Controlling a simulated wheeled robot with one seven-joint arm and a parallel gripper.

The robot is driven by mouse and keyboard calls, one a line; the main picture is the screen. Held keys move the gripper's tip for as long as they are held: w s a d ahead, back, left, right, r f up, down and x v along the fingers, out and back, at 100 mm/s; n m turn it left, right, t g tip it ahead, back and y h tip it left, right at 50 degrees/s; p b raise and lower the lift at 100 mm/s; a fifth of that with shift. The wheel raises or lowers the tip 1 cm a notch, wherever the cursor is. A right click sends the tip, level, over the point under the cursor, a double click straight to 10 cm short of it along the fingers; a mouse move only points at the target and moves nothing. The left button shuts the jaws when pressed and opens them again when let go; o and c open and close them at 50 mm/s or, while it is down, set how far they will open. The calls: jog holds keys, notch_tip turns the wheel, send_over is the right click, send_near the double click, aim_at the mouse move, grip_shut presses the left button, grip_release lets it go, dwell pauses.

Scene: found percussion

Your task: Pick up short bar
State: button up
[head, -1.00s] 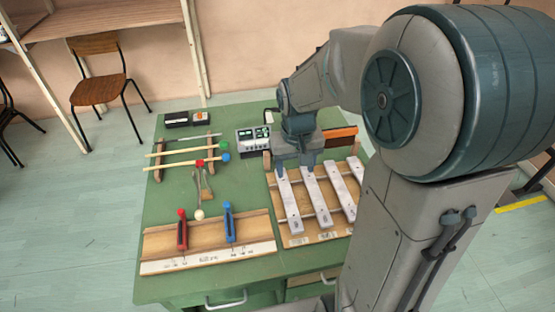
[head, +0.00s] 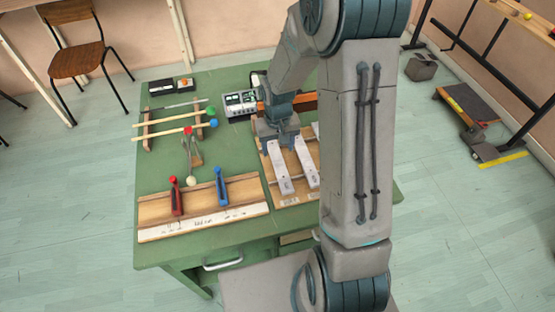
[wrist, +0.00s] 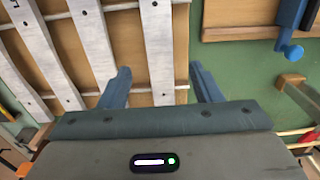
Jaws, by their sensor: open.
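Several pale metal bars lie side by side on a wooden frame (head: 283,200) on the green table. The leftmost bar (head: 282,172) and the bar beside it (head: 306,162) show in the head view; my arm hides those farther right. I cannot tell which bar is the short one. My gripper (head: 279,148) is over the far end of the leftmost bar. In the wrist view, my gripper (wrist: 160,78) is open and empty, with one bar (wrist: 157,45) running between its fingers. Whether the fingertips reach down beside it is unclear.
A wooden board (head: 205,210) with a red clip (head: 176,197) and a blue clip (head: 221,187) lies left of the frame. Mallets (head: 165,132) rest on wooden supports behind it. A grey device (head: 240,103) stands close behind my gripper.

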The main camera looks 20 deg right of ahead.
aim_at(277, 159)
jog(key=shift+w+f+p, duration=0.2)
jog(key=shift+f+p, duration=0.3)
jog(key=shift+f, duration=2.15)
jog(key=c, duration=1.2)
